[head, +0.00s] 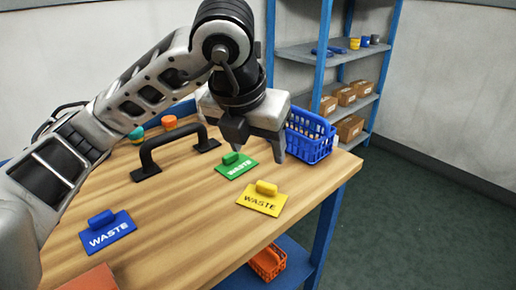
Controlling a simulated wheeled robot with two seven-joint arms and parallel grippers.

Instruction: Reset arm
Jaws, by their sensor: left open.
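My left arm comes in from the left and reaches over the wooden table (165,235). My left gripper (257,150) points down above the table, with its fingers apart and nothing seen between them. It is above and behind the green WASTE tag (236,168). A yellow WASTE tag (262,203) lies nearer the front right. A blue WASTE tag (107,236) lies at the front left. Each tag has a raised grip on top. My right gripper is not in view.
A black handle (148,152) stands on the table left of the gripper. A blue basket (318,145) stands at the right edge, close to the gripper. Orange (169,122) and teal (136,134) items sit behind. A shelf (343,95) holds boxes. An orange basket (268,262) sits below.

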